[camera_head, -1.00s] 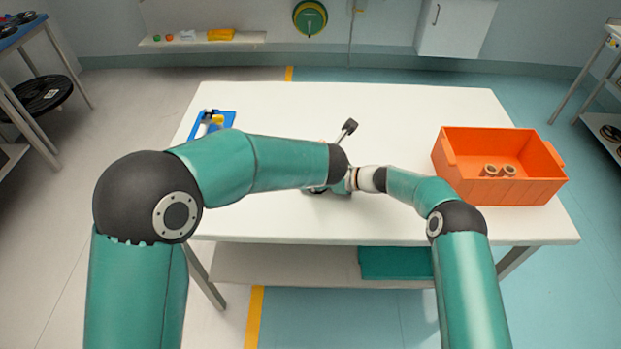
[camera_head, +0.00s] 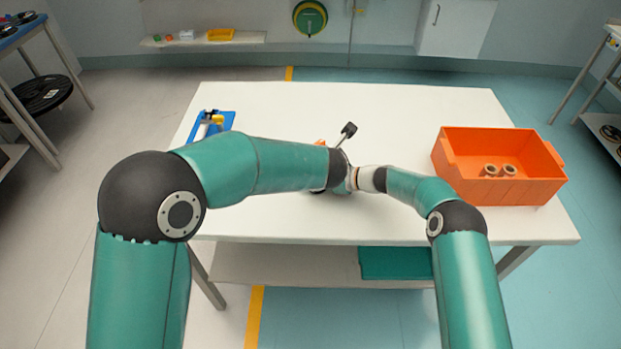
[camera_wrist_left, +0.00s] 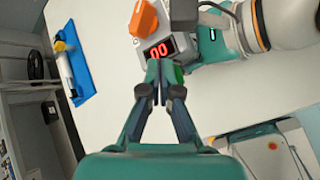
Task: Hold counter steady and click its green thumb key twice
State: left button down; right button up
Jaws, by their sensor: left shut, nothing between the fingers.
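The counter (camera_wrist_left: 126,46) is grey, with an orange knob (camera_wrist_left: 144,18) and a red display (camera_wrist_left: 158,50) that reads 00. In the left wrist view its green thumb key (camera_wrist_left: 179,75) shows just right of my left fingertips, partly hidden by them. My left gripper (camera_wrist_left: 158,68) is shut and empty, its tips at the counter's front beneath the display; contact with the key cannot be told. My right gripper (camera_wrist_left: 212,48) is at the counter's right side; its fingers are not clear. In the head view my arms hide most of the counter; its orange knob (camera_head: 320,143) peeks out.
An orange bin (camera_head: 515,192) with brown spools stands on the right of the white table (camera_head: 400,110). The table's back middle is clear.

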pick_arm(q)
jog(key=shift+f, duration=0.15)
dwell(0.5)
jog(key=shift+f, duration=0.45)
dwell(0.4)
jog(key=shift+r, duration=0.8)
jog(key=shift+r, duration=2.9)
